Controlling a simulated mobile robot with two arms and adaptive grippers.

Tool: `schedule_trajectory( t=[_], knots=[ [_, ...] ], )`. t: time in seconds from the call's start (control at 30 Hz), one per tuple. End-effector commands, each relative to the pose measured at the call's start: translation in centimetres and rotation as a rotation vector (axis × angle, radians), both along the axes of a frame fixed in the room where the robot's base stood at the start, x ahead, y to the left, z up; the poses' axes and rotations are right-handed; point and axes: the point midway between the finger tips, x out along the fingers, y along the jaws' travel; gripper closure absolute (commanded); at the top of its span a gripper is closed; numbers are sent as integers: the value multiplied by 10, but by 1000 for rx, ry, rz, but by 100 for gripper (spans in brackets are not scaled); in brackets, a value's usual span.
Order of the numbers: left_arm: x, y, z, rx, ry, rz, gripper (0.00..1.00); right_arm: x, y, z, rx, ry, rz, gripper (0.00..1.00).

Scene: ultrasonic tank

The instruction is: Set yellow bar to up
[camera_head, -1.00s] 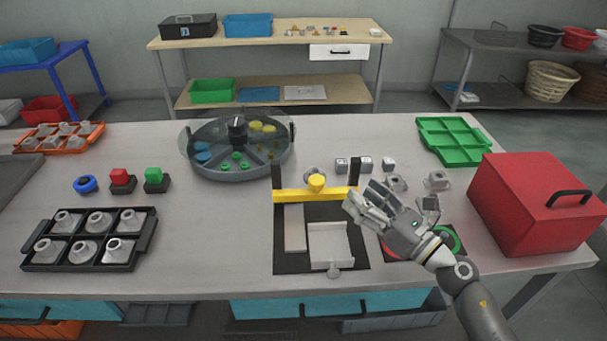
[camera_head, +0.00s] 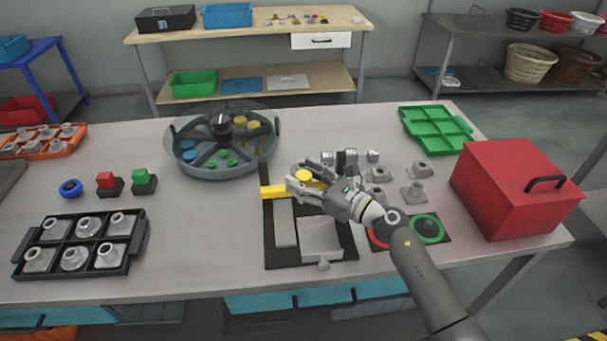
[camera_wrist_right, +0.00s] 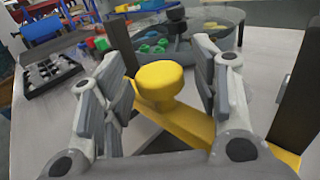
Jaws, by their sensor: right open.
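The yellow bar (camera_head: 273,191) lies across the back of a black fixture (camera_head: 270,252), between two dark upright posts. Its round yellow knob (camera_head: 303,176) stands at the middle of the bar. My right gripper (camera_head: 299,183) is at the bar and hides its right part. In the right wrist view the open fingers (camera_wrist_right: 158,92) stand on either side of the yellow knob (camera_wrist_right: 160,84), with gaps between pads and knob. The bar also shows in the wrist view (camera_wrist_right: 203,131), running down to the right past a dark post. My left gripper is not in view.
Behind the fixture stands a round divided tank (camera_head: 225,166). Small grey parts (camera_head: 414,194) lie right of my gripper. A red box (camera_head: 515,190) and green tray (camera_head: 436,130) are further right. A black tray (camera_head: 80,250) with grey fittings is at left.

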Motion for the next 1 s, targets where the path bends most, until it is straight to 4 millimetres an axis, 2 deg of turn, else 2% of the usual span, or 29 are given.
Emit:
schedule_trajectory(
  t=[0.33,0.77,0.9,1.0],
  knots=[
    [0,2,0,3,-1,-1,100,2,3,0,1,-1,0,46],
    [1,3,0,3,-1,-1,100,2,3,0,1,-1,0,100],
    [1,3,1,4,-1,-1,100,2,3,2,1,-1,0,100],
    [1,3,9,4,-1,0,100,2,2,13,0,-3,0,100]
  ],
)
